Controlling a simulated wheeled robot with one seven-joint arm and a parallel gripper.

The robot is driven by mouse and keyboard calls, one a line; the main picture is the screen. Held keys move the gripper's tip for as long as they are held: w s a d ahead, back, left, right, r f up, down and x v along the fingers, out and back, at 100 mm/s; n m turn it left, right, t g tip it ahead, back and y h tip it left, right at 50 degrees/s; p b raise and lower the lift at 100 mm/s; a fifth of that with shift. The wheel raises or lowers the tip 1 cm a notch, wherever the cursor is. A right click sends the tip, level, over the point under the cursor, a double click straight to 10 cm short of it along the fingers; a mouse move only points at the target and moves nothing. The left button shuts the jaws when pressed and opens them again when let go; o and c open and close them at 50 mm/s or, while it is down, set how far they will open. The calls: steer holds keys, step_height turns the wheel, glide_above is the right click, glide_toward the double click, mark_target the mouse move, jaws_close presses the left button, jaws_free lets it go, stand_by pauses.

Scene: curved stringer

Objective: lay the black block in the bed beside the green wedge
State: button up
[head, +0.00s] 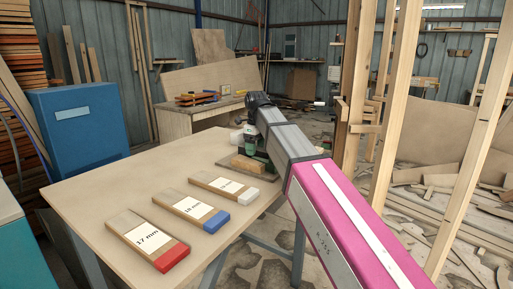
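My arm reaches from the lower right over the far right edge of the wooden table (125,172). My gripper (250,143) is at the far end of it, small and partly hidden by the arm; I cannot tell whether it is open or shut. It is above a tan wooden piece (246,164) on a dark flat base (228,161). Something green shows at the gripper, but I cannot tell whether it is the green wedge. I cannot make out the black block or the bed with certainty; my arm hides part of that area.
Three labelled wooden strips lie on the table: a red-ended one marked 17 mm (147,238), a blue-ended one marked 18 mm (192,209) and a white-ended one (223,186). A blue cabinet (80,128) stands left. Upright timbers (398,110) stand right. The table's left part is clear.

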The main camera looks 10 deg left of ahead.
step_height(320, 180, up, 12)
steer(key=shift+r, duration=0.15)
stand_by(0.5)
stand_by(1.2)
